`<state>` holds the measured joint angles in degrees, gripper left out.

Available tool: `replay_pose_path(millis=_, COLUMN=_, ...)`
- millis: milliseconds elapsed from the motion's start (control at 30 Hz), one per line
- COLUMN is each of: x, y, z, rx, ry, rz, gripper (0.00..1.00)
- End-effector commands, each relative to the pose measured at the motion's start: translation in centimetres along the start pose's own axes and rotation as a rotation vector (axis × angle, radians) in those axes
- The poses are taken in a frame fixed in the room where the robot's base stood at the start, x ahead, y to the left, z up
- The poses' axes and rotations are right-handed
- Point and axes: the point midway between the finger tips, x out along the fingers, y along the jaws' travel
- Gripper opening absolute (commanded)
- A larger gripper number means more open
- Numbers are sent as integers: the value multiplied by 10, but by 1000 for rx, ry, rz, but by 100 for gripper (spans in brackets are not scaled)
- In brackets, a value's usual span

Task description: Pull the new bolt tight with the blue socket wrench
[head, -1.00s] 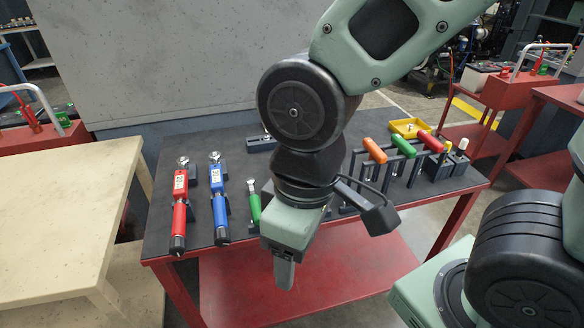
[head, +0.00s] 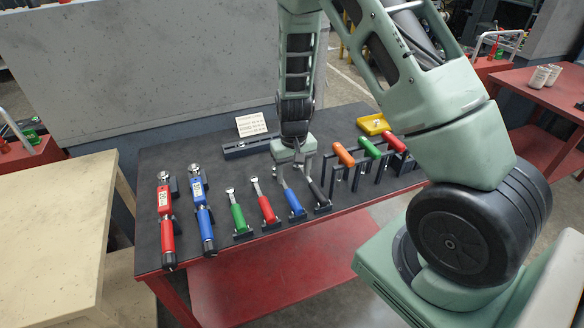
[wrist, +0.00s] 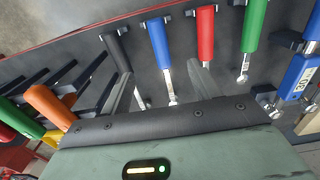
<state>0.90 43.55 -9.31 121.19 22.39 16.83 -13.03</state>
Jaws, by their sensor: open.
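A small wrench with a blue handle (head: 294,201) rests in a black holder in the row on the table, between a red-handled one (head: 267,208) and a black-handled one (head: 318,191). My gripper (head: 294,177) points down over the head end of the blue wrench, with its fingers apart and nothing held. In the wrist view, the blue wrench (wrist: 159,45) lies between the two open fingers (wrist: 162,82), its metal shaft running toward my palm. I cannot tell the height above it. I cannot make out the new bolt in any view.
Large red (head: 166,215) and blue (head: 202,209) tools with displays and a green-handled wrench (head: 238,216) lie left. Orange, green and red T-handles (head: 370,148) hang on a rack to the right, near a yellow tray (head: 373,125). A pale bench (head: 55,220) stands left.

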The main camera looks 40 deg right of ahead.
Motion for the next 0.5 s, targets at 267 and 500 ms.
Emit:
replay_pose_path(millis=267, x=18, y=-1, z=0, rx=-1, ry=0, rz=-1, gripper=62)
replay_pose_path(millis=500, x=41, y=-1, z=0, rx=-1, ry=0, rz=-1, gripper=62)
